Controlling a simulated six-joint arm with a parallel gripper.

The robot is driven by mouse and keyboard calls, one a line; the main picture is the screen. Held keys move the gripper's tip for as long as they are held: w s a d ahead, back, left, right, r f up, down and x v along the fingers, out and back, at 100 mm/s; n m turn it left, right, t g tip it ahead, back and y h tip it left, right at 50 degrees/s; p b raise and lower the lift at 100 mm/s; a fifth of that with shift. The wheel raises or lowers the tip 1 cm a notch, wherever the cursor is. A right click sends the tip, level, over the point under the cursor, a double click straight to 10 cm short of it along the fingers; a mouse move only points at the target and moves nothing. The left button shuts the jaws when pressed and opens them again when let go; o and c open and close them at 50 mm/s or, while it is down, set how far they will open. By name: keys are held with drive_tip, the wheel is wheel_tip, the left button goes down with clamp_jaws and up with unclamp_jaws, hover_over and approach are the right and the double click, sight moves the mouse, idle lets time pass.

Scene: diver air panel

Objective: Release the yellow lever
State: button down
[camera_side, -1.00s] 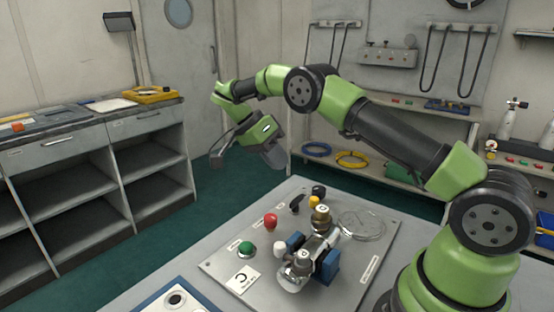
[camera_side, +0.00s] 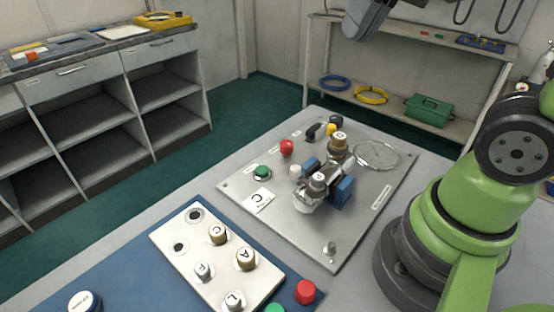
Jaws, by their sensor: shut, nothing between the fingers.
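The yellow lever shows as a small yellow knob (camera_side: 331,129) at the back of the grey metal panel (camera_side: 330,245), between a black handle (camera_side: 316,131) and a brass-coloured fitting (camera_side: 338,146). How the lever is set is too small to tell. My gripper (camera_side: 360,30) shows only in part at the top edge of the picture, as a grey shape. It is shut and empty, and appears well above the panel, apart from the lever. The rest of the wrist is cut off by the frame.
The panel also carries a red knob (camera_side: 286,148), a green button (camera_side: 262,172), blue blocks with a metal valve (camera_side: 318,182) and a clear round dish (camera_side: 377,155). A pale plate with several lettered knobs (camera_side: 218,262) lies in front on a blue mat (camera_side: 125,262). Shelves stand behind.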

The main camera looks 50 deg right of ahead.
drive_tip(key=s, duration=0.1)
drive_tip(key=s+a+n+t, duration=0.1)
drive_tip(key=s, duration=0.1)
drive_tip(key=s+f+n+t+y, duration=0.1)
drive_tip(key=shift+s+a+f, duration=0.1)
drive_tip(key=shift+s+a, duration=0.2)
drive_tip(key=shift+a, duration=0.05)
drive_tip(key=c, duration=1.7)
unclamp_jaws()
drive_tip(key=shift+s+a+f+t, duration=0.1)
drive_tip(key=shift+s+f+t, duration=0.1)
drive_tip(key=shift+t, duration=0.2)
drive_tip(key=o, duration=0.4)
drive_tip(key=shift+w, duration=0.1)
drive_tip(key=o, duration=0.3)
drive_tip(key=shift+g+h, duration=0.5)
drive_tip(key=shift+g, duration=0.4)
drive_tip(key=w+d, duration=0.2)
drive_tip(key=w, duration=0.1)
drive_tip(key=w+d, duration=0.1)
drive_tip(key=shift+w+f, duration=0.35)
drive_tip(key=shift+w, duration=0.05)
drive_tip(key=m+g, duration=0.1)
drive_tip(key=g, duration=0.4)
approach(332, 125)
drive_tip(key=shift+w+a+h, duration=0.2)
drive_tip(key=shift+a+h, duration=0.15)
drive_tip(key=shift+h, duration=0.05)
wheel_tip(332, 125, down, 10)
drive_tip(key=shift+f, duration=0.1)
